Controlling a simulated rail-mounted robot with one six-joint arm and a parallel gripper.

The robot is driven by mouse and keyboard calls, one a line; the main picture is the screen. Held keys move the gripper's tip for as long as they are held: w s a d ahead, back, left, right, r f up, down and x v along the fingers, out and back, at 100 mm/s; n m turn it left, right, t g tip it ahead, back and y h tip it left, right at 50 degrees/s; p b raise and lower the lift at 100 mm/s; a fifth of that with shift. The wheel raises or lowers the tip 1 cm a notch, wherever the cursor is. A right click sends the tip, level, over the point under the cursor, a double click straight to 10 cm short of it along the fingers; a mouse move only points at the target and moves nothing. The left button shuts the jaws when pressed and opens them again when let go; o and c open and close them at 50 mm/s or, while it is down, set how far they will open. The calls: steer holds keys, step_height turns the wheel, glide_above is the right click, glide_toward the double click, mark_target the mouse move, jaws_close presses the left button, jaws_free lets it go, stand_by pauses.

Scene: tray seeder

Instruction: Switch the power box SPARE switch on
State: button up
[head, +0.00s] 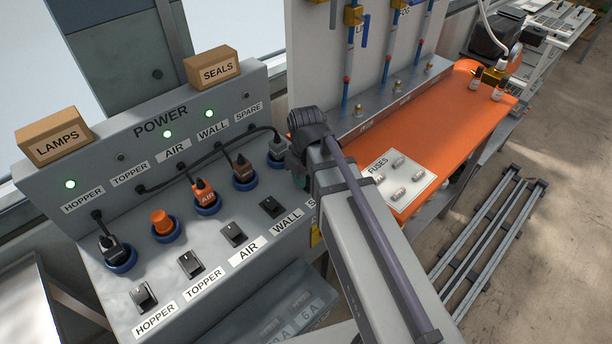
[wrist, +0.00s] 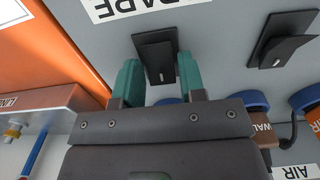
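The grey power box (head: 90,236) has a row of black rocker switches. The SPARE switch (wrist: 156,54) shows in the wrist view below its upside-down SPARE label (wrist: 140,5). In the head view my arm hides this switch. My gripper (wrist: 158,76) is open, with its two teal fingers on either side of the lower part of the SPARE switch. I cannot tell whether they touch it. The SPARE lamp (head: 247,95) on the back panel looks dark. A grey plug (head: 277,146) sits in the SPARE socket.
The WALL switch (wrist: 281,39) is right beside the gripper in the wrist view. Plugs and cables stand behind the switches. The HOPPER lamp (head: 70,184), AIR lamp (head: 168,134) and WALL lamp (head: 209,113) glow green. An orange bench (head: 452,115) with a fuse card (head: 399,199) lies right.

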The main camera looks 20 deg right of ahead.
steer(key=c, duration=0.5)
steer(key=shift+w+a+f+g, duration=0.1)
steer(key=shift+w+g, duration=0.15)
steer(key=shift+g, duration=0.15)
steer(key=shift+c, duration=0.2)
steer(key=shift+s+h, duration=0.1)
steer(key=shift+h, duration=0.2)
steer(key=o, duration=0.9)
steer(key=r+p, duration=0.7)
steer(key=w+r+p, duration=0.1)
steer(key=r+p, duration=0.2)
steer(key=shift+a+r, duration=0.25)
steer(key=shift+r, duration=0.15)
